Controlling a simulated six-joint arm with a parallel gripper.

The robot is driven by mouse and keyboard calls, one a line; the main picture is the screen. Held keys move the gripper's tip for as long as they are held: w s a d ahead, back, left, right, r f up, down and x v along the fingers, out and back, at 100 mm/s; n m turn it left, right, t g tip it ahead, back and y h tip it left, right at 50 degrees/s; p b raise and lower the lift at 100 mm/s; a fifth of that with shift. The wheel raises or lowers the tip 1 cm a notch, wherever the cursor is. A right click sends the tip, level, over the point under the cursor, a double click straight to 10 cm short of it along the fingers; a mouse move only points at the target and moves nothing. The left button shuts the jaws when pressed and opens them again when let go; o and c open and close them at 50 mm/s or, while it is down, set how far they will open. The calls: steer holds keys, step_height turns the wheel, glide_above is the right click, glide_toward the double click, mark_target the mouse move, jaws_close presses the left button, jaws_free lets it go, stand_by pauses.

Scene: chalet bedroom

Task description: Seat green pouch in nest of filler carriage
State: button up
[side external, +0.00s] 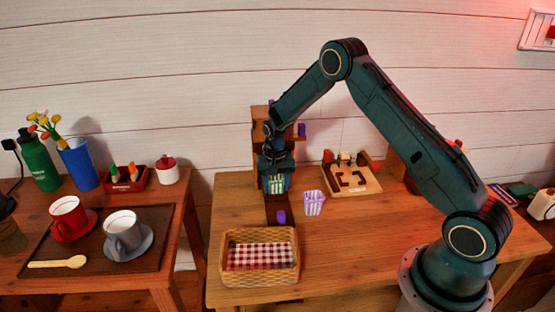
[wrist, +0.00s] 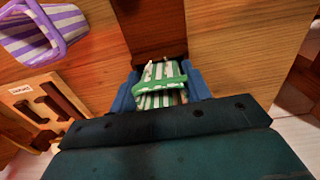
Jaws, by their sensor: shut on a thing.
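The green-and-white striped pouch (side external: 276,185) is between the fingers of my gripper (side external: 275,176), at the front of a wooden upright structure (side external: 258,122) that looks like the filler. In the wrist view the pouch (wrist: 161,90) shows a green rim, with thin pale pieces at its top. The blue fingers of my gripper (wrist: 164,92) are shut on its two sides. A dark track (side external: 278,206) runs forward on the table from below the pouch. The carriage's nest is hidden by the pouch and gripper, so I cannot tell whether the pouch touches it.
A purple striped pouch (side external: 314,203) stands to the right on the table. A wicker basket (side external: 260,282) with a checked cloth is in front. A wooden tray with dark slots (side external: 352,180) is behind right. A purple knob (side external: 281,217) stands by the track.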

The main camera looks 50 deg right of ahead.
mark_target(275, 185)
steer(key=shift+s+a+f, duration=0.15)
steer(key=shift+s+f, duration=0.05)
steer(key=shift+f, duration=0.3)
steer(key=o, duration=1)
steer(key=shift+o, duration=0.2)
steer(key=shift+a, duration=0.15)
step_height(275, 185, up, 13)
steer(key=shift+w+r, duration=0.15)
steer(key=shift+w, duration=0.05)
